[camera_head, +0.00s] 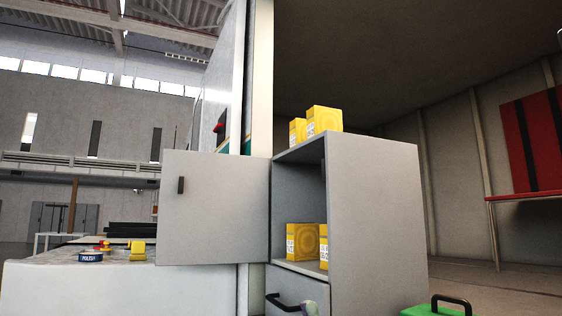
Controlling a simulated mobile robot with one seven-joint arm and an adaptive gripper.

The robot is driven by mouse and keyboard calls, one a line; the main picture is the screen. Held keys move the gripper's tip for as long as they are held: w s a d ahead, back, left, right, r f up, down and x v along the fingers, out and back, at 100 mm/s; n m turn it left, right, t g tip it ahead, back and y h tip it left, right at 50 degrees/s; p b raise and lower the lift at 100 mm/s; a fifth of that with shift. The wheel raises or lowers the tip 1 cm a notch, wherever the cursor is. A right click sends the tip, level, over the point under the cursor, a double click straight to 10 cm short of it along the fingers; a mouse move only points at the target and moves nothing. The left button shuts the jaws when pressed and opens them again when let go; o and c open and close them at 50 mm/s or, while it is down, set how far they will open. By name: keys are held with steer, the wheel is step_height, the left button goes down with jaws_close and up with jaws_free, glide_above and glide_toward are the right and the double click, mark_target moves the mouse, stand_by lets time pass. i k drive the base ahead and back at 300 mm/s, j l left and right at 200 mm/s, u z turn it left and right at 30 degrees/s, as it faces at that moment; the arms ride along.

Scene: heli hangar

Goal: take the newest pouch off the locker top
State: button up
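A grey locker (372,215) stands right of centre with its door (215,208) swung open to the left. Two yellow pouches stand upright on its top: a nearer, larger-looking one (324,120) at the right and one (297,132) partly hidden behind it at the left. Both carry white printed labels, too small to read, so I cannot tell which is newest. Two similar yellow pouches stand on the shelf inside, one (302,241) in fuller view and one (324,246) partly cut off by the locker's side wall. My gripper is not in view.
A black handle (289,303) shows below the shelf. A green case (436,310) with a black handle sits at the bottom right. A light surface (120,288) at the lower left bears a blue roll (90,257) and a yellow item (137,251). A red bench (530,196) is at the far right.

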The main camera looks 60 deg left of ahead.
mark_target(297, 126)
steer(key=k+j+u, duration=0.25)
steer(key=j, duration=0.4)
steer(key=j+u, duration=0.25)
steer(key=j, duration=0.4)
steer(key=k+j+u, duration=0.25)
steer(key=j, duration=0.5)
steer(key=i+l, duration=0.05)
steer(key=i, duration=0.05)
